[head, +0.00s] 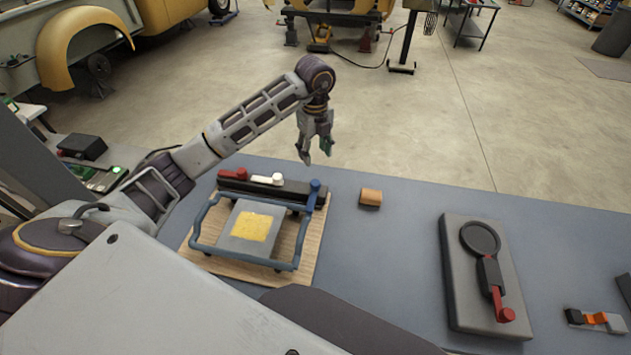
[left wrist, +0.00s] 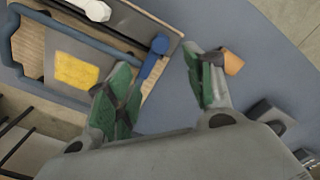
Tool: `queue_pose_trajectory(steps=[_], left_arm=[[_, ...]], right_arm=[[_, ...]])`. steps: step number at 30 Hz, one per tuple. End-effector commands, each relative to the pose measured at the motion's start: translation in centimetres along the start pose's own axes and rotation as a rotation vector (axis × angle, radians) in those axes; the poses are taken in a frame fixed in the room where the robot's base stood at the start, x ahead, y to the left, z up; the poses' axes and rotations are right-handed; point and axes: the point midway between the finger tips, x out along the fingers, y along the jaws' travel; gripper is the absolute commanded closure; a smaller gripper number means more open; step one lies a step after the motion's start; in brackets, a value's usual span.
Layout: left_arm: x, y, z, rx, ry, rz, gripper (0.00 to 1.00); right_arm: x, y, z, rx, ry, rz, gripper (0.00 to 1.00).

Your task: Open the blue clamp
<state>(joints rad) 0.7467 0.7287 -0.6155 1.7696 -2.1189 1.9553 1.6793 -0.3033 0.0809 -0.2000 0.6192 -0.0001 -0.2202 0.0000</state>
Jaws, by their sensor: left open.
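The blue clamp (head: 314,190) stands at the right end of a dark bar on a wooden board, beside a white clamp (head: 277,179) and a red clamp (head: 232,174). My left gripper (head: 317,158) is open and empty, pointing down above and behind the blue clamp. In the left wrist view its green fingertips (left wrist: 155,80) are spread, with the blue clamp between them in the picture; I see no contact. My right gripper is not in view.
A blue tubular frame (head: 240,260) surrounds a grey plate with a yellow patch (head: 250,227) on the wooden board (head: 310,245). An orange-brown block (head: 370,197) lies right of it. A grey fixture with a red handle (head: 480,275) stands further right. The bench between is clear.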

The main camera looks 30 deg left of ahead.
Motion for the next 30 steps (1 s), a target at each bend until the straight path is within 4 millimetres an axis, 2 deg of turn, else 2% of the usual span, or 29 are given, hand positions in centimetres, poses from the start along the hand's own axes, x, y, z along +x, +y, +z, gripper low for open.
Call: queue_pose_trajectory(steps=[5, 11, 30], left_arm=[[0.5, 0.0, 0.0, -0.001, 0.0, 0.001, 0.47], [2.0, 0.0, 0.0, 0.0, 0.002, 0.002, 0.47], [10.1, 0.1, -0.1, -0.002, 0.002, 0.003, 0.47]], right_arm=[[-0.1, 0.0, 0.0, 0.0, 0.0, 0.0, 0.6], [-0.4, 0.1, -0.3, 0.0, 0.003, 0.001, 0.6], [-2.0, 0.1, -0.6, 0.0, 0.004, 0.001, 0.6]])
